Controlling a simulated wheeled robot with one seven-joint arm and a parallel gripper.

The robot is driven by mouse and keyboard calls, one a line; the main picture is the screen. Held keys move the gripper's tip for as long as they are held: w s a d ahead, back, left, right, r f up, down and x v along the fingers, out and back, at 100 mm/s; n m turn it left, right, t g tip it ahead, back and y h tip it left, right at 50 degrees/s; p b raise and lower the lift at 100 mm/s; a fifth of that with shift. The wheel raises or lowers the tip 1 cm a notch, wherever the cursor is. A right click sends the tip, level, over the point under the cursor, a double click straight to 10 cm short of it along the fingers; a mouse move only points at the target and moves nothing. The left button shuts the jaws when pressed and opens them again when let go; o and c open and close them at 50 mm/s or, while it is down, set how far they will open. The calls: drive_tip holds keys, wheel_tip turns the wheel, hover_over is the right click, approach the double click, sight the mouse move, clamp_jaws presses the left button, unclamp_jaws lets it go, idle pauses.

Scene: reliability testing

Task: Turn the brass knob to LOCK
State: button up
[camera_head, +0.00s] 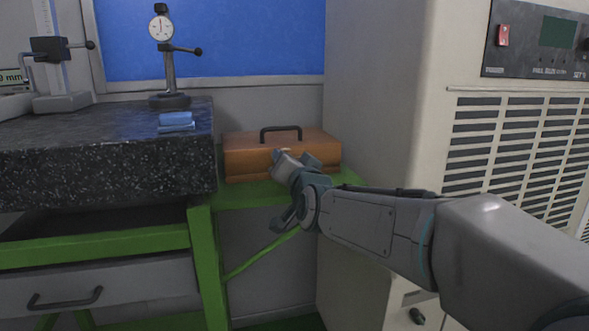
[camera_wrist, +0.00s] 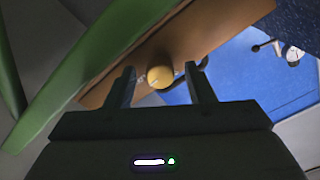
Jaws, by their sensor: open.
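The round brass knob (camera_wrist: 160,76) shows in the wrist view on the brown face of a case, between my two fingers. My gripper (camera_wrist: 160,80) is open, with one finger on each side of the knob and a visible gap to each. I cannot tell how deep the fingertips reach around it. In the head view my gripper (camera_head: 280,195) is at the front of the brown case (camera_head: 245,160) and hides the knob. Small pale marks lie beside the knob, too small to read, so its setting is unclear.
The case has a dark top handle (camera_head: 281,129) and sits on a green stand (camera_head: 250,194). A granite plate (camera_head: 100,150) with a dial gauge stand (camera_head: 169,70) and blue block (camera_head: 176,120) is on the left. A beige cabinet (camera_head: 385,110) stands close on the right.

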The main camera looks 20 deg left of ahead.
drive_tip(key=v, duration=1.3)
drive_tip(key=shift+s+d+p, duration=0.2)
drive_tip(key=shift+s+p, duration=0.1)
drive_tip(key=s+d+g+h+p, duration=0.3)
drive_tip(key=d+g+h+p, duration=0.35)
drive_tip(key=d+p, duration=1)
drive_tip(key=s+d+r+g+h+p, duration=0.2)
drive_tip(key=s+d+g+p, duration=0.4)
drive_tip(key=s+d+p, duration=0.4)
drive_tip(key=shift+s+d+h, duration=0.35)
drive_tip(key=shift+s+d, duration=0.15)
drive_tip(key=shift+s, duration=0.5)
